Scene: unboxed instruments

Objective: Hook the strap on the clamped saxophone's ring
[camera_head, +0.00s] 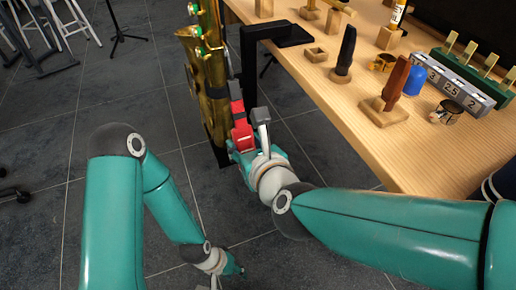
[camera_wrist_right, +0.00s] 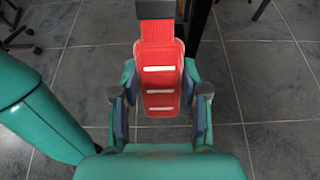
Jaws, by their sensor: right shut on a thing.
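The brass saxophone (camera_head: 208,75) stands upright at the table's left edge in the head view, beside a black clamp bracket (camera_head: 250,55). My right gripper (camera_head: 241,148) is shut on the red strap (camera_head: 240,125), just right of the saxophone's body. In the right wrist view, the red strap (camera_wrist_right: 160,75) with white bars sits between the fingers of the gripper (camera_wrist_right: 160,112). A dark grey piece tops the strap. I cannot make out the hook or ring, or whether they touch. My left gripper (camera_head: 232,268) hangs low over the floor; its fingers are too small to read.
The wooden table (camera_head: 425,150) fills the right side, with small wooden stands, a blue cup-like piece (camera_head: 414,80) and a green rack (camera_head: 470,72) on it. A black upright stands behind the strap. Stools (camera_head: 60,25) stand far back left. The tiled floor at left is mostly clear.

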